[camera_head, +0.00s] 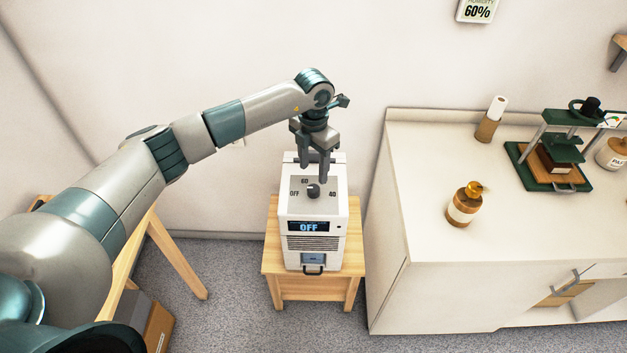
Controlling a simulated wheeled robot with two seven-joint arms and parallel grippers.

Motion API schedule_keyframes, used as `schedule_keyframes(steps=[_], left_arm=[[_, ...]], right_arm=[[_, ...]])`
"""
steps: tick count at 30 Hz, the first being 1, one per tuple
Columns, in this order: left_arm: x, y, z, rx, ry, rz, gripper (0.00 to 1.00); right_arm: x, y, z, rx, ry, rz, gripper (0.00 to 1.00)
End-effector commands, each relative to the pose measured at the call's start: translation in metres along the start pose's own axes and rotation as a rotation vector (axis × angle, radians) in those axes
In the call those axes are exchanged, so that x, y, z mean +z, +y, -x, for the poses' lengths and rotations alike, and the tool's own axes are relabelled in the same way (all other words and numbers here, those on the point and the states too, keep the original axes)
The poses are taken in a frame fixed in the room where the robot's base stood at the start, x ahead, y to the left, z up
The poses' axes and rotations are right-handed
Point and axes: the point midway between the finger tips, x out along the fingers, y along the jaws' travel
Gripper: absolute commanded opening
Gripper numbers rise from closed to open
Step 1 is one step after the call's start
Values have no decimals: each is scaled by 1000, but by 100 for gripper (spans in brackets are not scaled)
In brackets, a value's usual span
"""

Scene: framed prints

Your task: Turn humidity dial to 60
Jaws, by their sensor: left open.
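A white box-shaped humidity unit (312,212) stands upright on a small wooden stool (273,255). Its top has a dark dial (313,191) with the marks OFF on the left, 60 at the upper left and 40 on the right. The display (309,226) on its front reads OFF. My left gripper (314,180) points down over the top of the unit, open, with its fingers just above or around the dial. I cannot tell whether they touch it. My right gripper is not in view.
A white cabinet (430,255) stands close on the right, carrying a brown bottle (463,207), a paper roll (490,120) and a green press (540,178). A wall sign (479,10) reads 60%. A wooden trestle leg (178,255) stands left. Grey floor lies between.

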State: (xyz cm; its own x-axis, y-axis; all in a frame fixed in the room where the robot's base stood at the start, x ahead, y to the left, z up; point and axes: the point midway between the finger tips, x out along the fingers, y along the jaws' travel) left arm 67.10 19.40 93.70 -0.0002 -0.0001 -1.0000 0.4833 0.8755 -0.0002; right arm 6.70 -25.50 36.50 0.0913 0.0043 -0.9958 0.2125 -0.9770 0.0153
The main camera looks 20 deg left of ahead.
Motion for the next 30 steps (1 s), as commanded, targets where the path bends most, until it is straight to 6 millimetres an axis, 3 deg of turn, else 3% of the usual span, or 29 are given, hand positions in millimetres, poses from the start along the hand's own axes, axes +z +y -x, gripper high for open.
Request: schedule_keyframes(steps=[12, 18, 27, 30], left_arm=[[-1, 0, -64, -1, 2, 0, 48], [0, 0, -75, 0, 0, 0, 48], [0, 0, -76, 0, 0, -1, 48], [0, 0, -76, 0, 0, -1, 24]], right_arm=[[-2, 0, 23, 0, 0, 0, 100], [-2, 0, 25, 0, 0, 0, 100], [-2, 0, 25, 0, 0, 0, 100], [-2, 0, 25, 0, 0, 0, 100]])
